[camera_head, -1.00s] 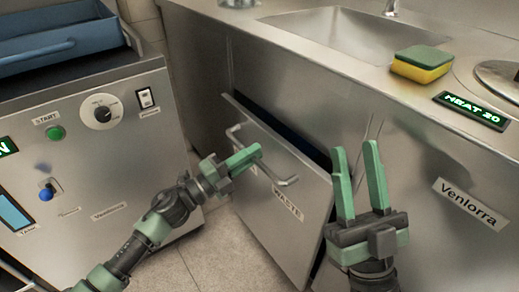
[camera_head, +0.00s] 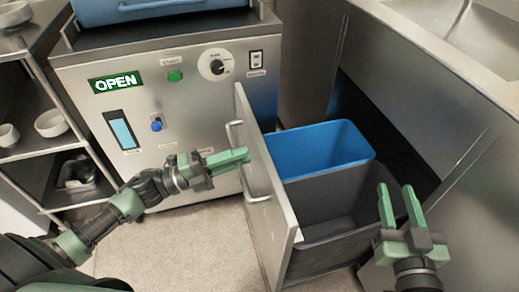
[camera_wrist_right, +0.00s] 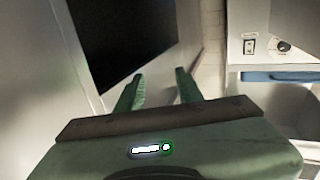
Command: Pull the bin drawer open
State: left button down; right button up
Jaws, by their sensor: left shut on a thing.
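The bin drawer (camera_head: 268,200) is pulled well out of the steel counter, its front panel seen nearly edge-on. A blue bin (camera_head: 318,150) and a dark grey bin (camera_head: 325,208) show inside it, and both look empty. My left gripper (camera_head: 246,157) is shut on the drawer's bar handle (camera_head: 234,133) at the outer side of the panel. My right gripper (camera_head: 400,208) is open and empty, beside the grey bin at the right. Its two fingers also show apart in the right wrist view (camera_wrist_right: 160,90).
A steel machine (camera_head: 190,90) with a green OPEN display, knob and buttons stands behind the drawer. The counter (camera_head: 440,40) edges the right.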

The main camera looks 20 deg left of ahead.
pick_arm(q)
jog(key=shift+s+a, duration=0.4)
jog(key=shift+a, duration=0.15)
pick_arm(e)
jog(key=shift+d+f, duration=0.1)
jog(key=shift+f, duration=0.3)
pick_arm(q)
jog(key=c, duration=1.4)
grip_release()
